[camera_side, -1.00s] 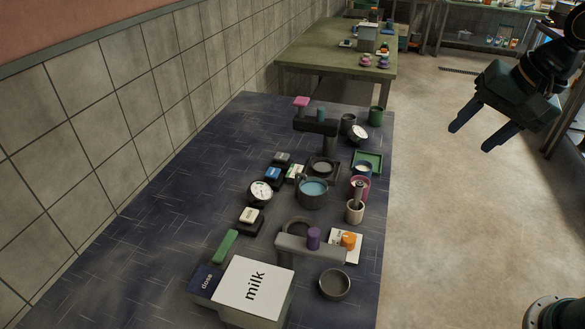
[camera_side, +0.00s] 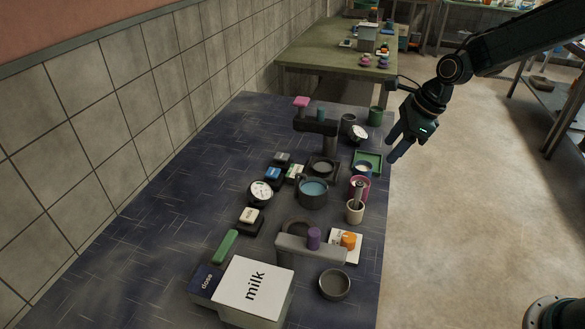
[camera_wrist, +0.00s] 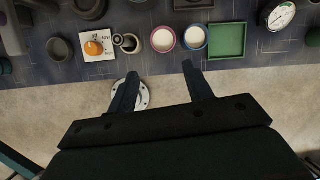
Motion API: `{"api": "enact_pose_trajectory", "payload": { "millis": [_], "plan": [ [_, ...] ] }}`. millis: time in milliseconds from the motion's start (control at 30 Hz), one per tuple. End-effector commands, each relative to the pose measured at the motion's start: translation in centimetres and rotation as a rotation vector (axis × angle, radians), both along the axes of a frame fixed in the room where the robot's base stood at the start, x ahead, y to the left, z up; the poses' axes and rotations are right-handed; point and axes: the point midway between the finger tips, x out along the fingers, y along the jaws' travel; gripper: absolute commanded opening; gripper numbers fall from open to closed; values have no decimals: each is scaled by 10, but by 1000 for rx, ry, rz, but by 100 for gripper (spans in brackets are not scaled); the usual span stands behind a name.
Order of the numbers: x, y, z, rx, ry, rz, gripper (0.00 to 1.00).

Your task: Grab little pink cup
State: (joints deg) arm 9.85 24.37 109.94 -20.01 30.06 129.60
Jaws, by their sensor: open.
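The little pink cup (camera_side: 367,187) stands near the right edge of the dark table in the side view, partly hidden by a stick rising from the cream cup (camera_side: 355,215) in front of it. The pink cup (camera_wrist: 163,50) also shows in the wrist view with a white filling, beside a blue cup (camera_wrist: 193,37). My gripper (camera_side: 393,147) is open and empty, apart from the pink cup and above the table's right edge. In the wrist view its fingertips (camera_wrist: 159,69) are spread, with the pink cup beyond the gap.
A green tray (camera_wrist: 227,41) lies beside the blue cup. An orange knob on a white card (camera_wrist: 94,47) and a grey bowl (camera_wrist: 60,48) are on the other side. The table's left side is clear.

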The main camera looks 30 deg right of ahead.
Motion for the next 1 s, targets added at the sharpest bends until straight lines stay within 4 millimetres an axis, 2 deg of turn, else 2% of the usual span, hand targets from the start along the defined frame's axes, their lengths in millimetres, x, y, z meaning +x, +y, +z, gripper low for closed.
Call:
{"api": "enact_pose_trajectory", "payload": {
  "millis": [133, 567, 1000],
  "plan": [
    [9, -2, -16, 43, 35, -93, 51],
    [14, 0, -26, 58, 47, -125, 51],
    [28, 15, -78, 57, 48, -123, 51]
  ]
}}
